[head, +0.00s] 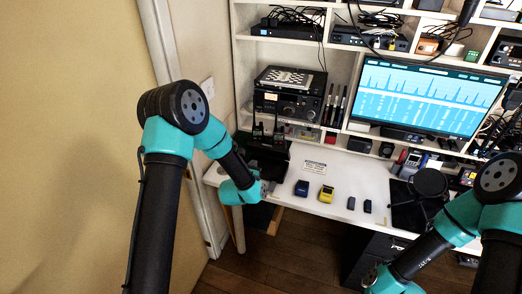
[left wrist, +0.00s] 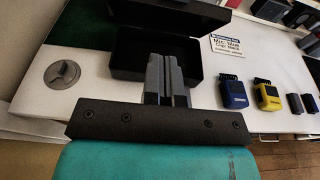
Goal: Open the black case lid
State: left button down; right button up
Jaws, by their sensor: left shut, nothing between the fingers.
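The black case (left wrist: 122,72) stands on the white desk, straight ahead of my left gripper in the left wrist view. Its dark lid (left wrist: 175,14) appears raised behind the body, with a dark hollow interior showing. In the head view the case (head: 268,158) is a dark shape at the desk's left end, partly hidden by my left arm. My left gripper (left wrist: 166,78) is shut and empty; its fingers overlap the case's front in the wrist view, and I cannot tell whether they touch it. My right arm is at lower right in the head view; its fingers are out of frame.
Right of the case lie a printed card (head: 314,167), a blue device (head: 301,188), a yellow device (head: 326,193) and two small dark blocks. A round grey knob-like piece (left wrist: 61,74) is on the desk at left. Shelves and a monitor (head: 425,97) stand behind.

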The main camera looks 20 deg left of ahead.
aim_at(263, 145)
pick_arm(q)
jog(key=w, duration=0.8)
jog(key=shift+w+d+r, duration=0.15)
jog(key=shift+w+d, duration=0.05)
jog(key=shift+w, duration=0.2)
jog(key=shift+w+r, duration=0.3)
jog(key=shift+w, duration=0.15)
jog(key=shift+a+r, duration=0.1)
